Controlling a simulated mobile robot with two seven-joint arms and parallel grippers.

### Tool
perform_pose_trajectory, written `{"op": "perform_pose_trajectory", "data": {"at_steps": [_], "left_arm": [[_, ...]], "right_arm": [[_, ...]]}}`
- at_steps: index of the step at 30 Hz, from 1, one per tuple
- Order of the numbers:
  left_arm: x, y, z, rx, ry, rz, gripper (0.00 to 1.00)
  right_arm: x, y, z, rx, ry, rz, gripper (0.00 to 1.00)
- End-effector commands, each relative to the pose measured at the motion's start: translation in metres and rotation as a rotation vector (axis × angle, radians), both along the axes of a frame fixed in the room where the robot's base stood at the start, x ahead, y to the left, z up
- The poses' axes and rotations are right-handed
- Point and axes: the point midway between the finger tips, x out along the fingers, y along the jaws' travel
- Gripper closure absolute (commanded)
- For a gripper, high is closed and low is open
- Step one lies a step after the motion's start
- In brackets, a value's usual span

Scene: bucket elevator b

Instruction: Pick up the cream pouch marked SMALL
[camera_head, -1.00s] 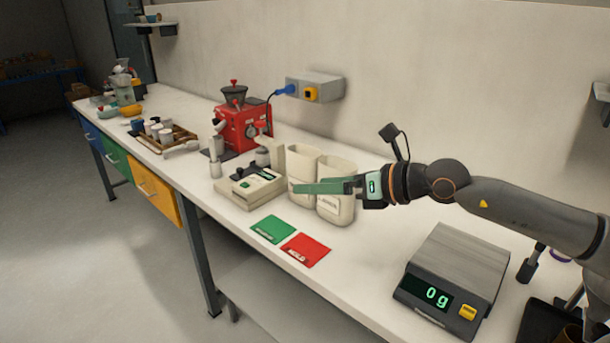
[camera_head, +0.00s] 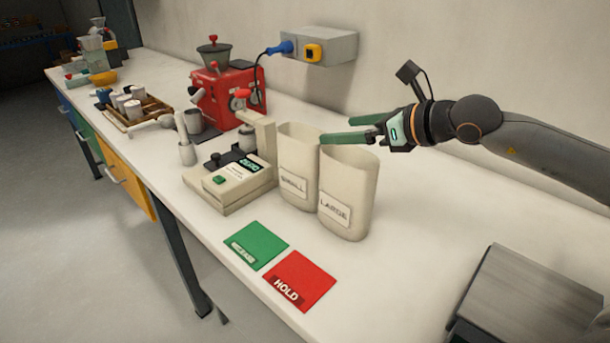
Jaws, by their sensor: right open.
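The cream pouch marked SMALL (camera_head: 293,160) stands upright on the white bench, with its label facing me. A second cream pouch marked LARGE (camera_head: 346,200) stands upright close beside it on the right and slightly nearer. My right gripper (camera_head: 346,129) is open and empty, with its green fingers pointing left. The fingers show above the LARGE pouch's rim and near the SMALL pouch's right edge. I cannot tell whether they touch either pouch. My left gripper is not in view.
A cream device with a green button (camera_head: 230,184) stands left of the pouches. A red grinder (camera_head: 228,97) is behind it. Green (camera_head: 256,244) and red HOLD (camera_head: 299,281) cards lie in front. A grey scale (camera_head: 520,290) is at lower right. A wall socket box (camera_head: 320,45) hangs behind.

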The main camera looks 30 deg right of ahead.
Motion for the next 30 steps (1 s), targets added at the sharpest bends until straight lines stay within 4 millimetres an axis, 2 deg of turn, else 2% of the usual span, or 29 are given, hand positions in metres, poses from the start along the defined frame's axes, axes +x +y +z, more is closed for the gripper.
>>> {"op": "perform_pose_trajectory", "data": {"at_steps": [1,3,11,20,25,30], "left_arm": [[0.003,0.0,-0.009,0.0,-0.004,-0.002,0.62],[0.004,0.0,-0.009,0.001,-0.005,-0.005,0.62],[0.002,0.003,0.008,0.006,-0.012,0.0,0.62],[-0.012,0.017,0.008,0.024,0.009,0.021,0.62],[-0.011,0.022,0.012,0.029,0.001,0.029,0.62],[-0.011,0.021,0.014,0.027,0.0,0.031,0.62]], "right_arm": [[0.0,0.0,-0.01,0.0,-0.001,0.0,0.0],[0.0,0.0,-0.012,0.002,0.0,0.001,0.0],[0.012,0.003,-0.012,0.011,-0.002,-0.002,0.0],[0.038,0.015,-0.025,0.008,-0.002,0.0,0.0],[0.055,0.022,-0.034,0.005,-0.001,0.0,0.0],[0.063,0.025,-0.039,0.002,0.0,0.0,0.0]]}}
